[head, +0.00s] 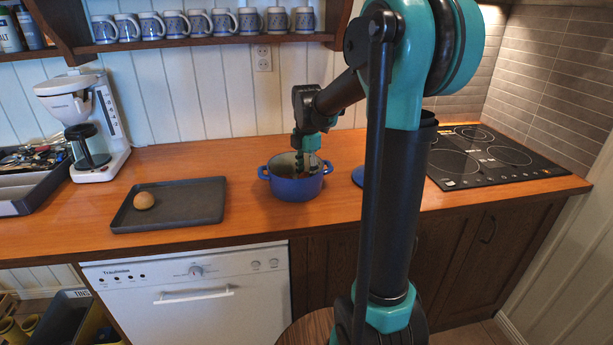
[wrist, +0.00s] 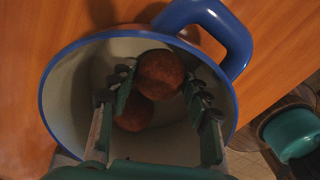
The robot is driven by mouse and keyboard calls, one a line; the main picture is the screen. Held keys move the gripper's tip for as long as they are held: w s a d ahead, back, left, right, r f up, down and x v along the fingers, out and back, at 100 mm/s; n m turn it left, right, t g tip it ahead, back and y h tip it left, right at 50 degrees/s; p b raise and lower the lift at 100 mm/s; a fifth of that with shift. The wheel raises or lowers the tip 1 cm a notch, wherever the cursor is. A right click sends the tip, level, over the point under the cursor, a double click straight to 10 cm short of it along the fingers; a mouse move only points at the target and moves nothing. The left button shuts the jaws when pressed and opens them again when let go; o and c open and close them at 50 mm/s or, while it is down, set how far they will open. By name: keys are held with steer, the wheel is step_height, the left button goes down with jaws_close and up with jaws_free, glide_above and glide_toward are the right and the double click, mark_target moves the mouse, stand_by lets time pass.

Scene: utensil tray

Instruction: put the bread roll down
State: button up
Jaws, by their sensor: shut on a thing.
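A brown bread roll (wrist: 160,72) sits between the fingertips of my gripper (wrist: 161,92) in the wrist view. My gripper is shut on it, inside the rim of the blue pot (wrist: 44,105). A second round brown thing (wrist: 132,113), likely another roll, lies lower in the pot and is partly covered by the held roll. In the head view my gripper (head: 302,166) points down into the pot (head: 292,190) on the wooden counter; the pot wall hides the fingertips and the held roll. Another roll (head: 144,200) lies on the dark tray (head: 190,216) to the left.
A blue disc, perhaps a lid (head: 358,176), lies right of the pot, partly hidden by my arm. The hob (head: 490,155) is farther right. A coffee maker (head: 88,125) and a cutlery tray (head: 22,200) stand at left. Mugs (head: 198,23) line the shelf above.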

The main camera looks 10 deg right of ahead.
mark_target(307, 173)
steer(key=o, duration=0.5)
steer(key=shift+f, duration=0.15)
steer(key=shift+o, duration=0.2)
step_height(307, 173, up, 12)
steer(key=shift+r, duration=0.2)
